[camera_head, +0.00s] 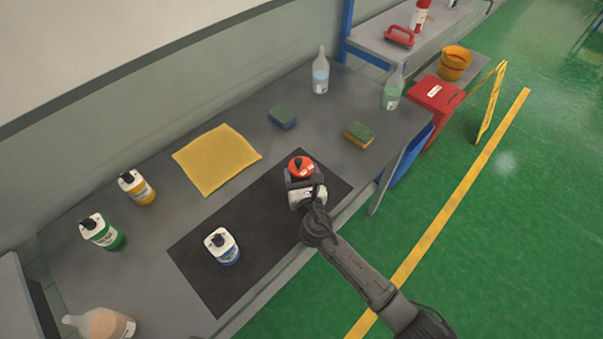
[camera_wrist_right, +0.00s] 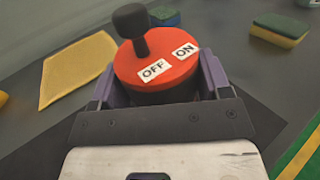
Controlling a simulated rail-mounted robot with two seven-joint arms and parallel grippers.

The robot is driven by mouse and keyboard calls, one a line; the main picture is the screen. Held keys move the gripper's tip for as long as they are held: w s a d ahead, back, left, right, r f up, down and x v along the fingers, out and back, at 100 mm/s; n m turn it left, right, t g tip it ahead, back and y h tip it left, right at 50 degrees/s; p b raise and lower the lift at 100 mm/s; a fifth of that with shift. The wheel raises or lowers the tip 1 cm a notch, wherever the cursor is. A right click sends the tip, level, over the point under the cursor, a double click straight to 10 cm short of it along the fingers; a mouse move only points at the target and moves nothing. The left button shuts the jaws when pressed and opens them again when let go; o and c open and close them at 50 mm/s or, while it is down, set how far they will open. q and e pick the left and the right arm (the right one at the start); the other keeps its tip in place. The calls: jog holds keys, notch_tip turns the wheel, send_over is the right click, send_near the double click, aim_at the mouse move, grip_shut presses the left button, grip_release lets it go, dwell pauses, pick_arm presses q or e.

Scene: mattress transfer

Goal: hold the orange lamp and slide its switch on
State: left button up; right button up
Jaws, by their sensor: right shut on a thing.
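The orange lamp (camera_head: 301,163) is on the black mat (camera_head: 262,215), near its right end. It has a round orange-red top and a black lever switch with a ball knob. In the right wrist view the lamp's top (camera_wrist_right: 178,69) carries white OFF and ON labels. The black switch (camera_wrist_right: 131,24) stands up from the far left part of the top, nearer OFF than ON. My right gripper (camera_head: 303,182) is shut on the lamp, with a purple finger on each side of its dark body. The lamp's underside is hidden. My left gripper is not in view.
A white bottle with a blue label (camera_head: 223,247) stands on the mat to the left. A yellow cloth (camera_head: 216,160), two sponges (camera_head: 282,117) (camera_head: 359,135) and several bottles lie or stand around the grey table. A red box (camera_head: 436,98) is beyond its right end.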

jog(key=shift+s+f+b, duration=0.1)
jog(key=shift+f+b, duration=0.6)
jog(key=shift+f, duration=0.3)
jog(key=shift+a, duration=0.1)
